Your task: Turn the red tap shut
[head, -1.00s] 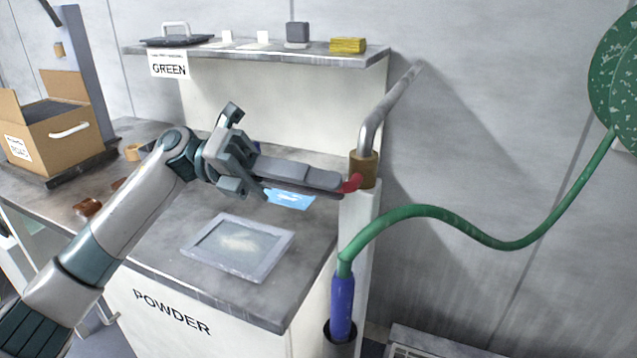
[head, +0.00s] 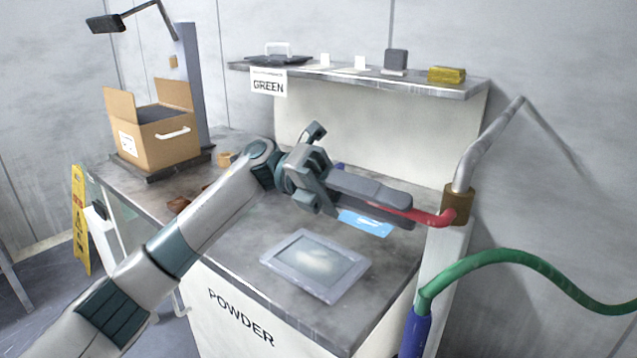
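The red tap (head: 432,218) has a red lever that comes out to the left of a brass body (head: 458,204) on a grey pipe. My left gripper (head: 408,213) reaches in from the left at the lever. Its two long grey fingers lie along the lever's free end, with red showing between them. The fingers hide part of the lever, and I cannot tell whether they press on it or stand apart from it. My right gripper is not in view.
A framed plate (head: 285,262) and a blue card (head: 366,224) lie on the POWDER bench below my arm. A shelf (head: 350,80) runs behind. A green hose (head: 510,256) is at the right, a cardboard box (head: 150,142) at the left.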

